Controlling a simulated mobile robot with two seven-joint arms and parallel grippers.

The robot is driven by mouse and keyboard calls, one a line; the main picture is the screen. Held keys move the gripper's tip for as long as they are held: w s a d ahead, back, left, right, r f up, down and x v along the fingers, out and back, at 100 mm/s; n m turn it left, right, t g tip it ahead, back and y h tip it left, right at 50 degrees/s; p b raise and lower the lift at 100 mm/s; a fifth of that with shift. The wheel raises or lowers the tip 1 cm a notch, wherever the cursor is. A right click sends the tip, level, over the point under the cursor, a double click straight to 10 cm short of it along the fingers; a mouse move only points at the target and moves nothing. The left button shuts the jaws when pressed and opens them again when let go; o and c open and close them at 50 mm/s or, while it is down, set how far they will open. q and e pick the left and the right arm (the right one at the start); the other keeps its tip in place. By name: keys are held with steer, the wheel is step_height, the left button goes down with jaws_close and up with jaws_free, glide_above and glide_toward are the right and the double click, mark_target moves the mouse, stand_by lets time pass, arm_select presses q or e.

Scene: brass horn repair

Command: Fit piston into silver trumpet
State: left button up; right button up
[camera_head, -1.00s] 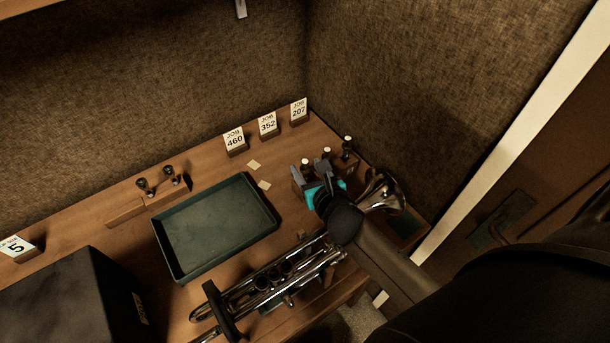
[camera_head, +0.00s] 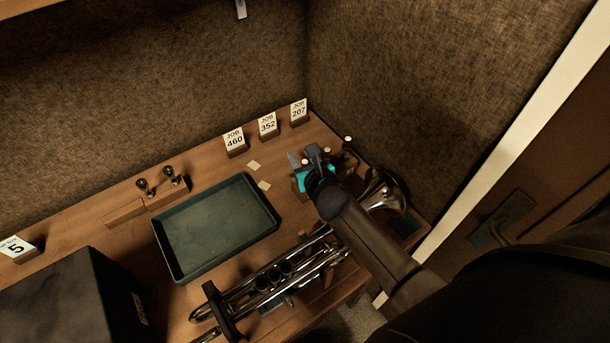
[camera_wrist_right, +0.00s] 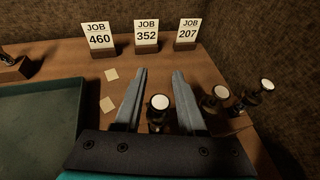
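The silver trumpet (camera_head: 300,275) lies along the bench's front right, its bell (camera_head: 385,196) at the right end. Dark round valve openings show in its middle. Several pistons with white tops stand at the back right; one piston (camera_wrist_right: 158,104) stands between my right gripper's fingers in the right wrist view, another (camera_wrist_right: 220,94) just right of them, and a third (camera_wrist_right: 266,86) farther right. My right gripper (camera_head: 305,158) is open over this group, its fingers (camera_wrist_right: 158,95) on either side of the first piston, with gaps visible. My left gripper is out of view.
A green tray (camera_head: 216,228) lies left of the trumpet. Cards for jobs 460 (camera_head: 234,139), 352 (camera_head: 268,124) and 207 (camera_head: 298,110) stand along the back. A wooden block with dark knobs (camera_head: 160,190) is behind the tray. A black box (camera_head: 70,295) occupies the front left.

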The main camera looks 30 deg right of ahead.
jaws_close()
steer(key=shift+r, duration=0.1)
stand_by(0.4)
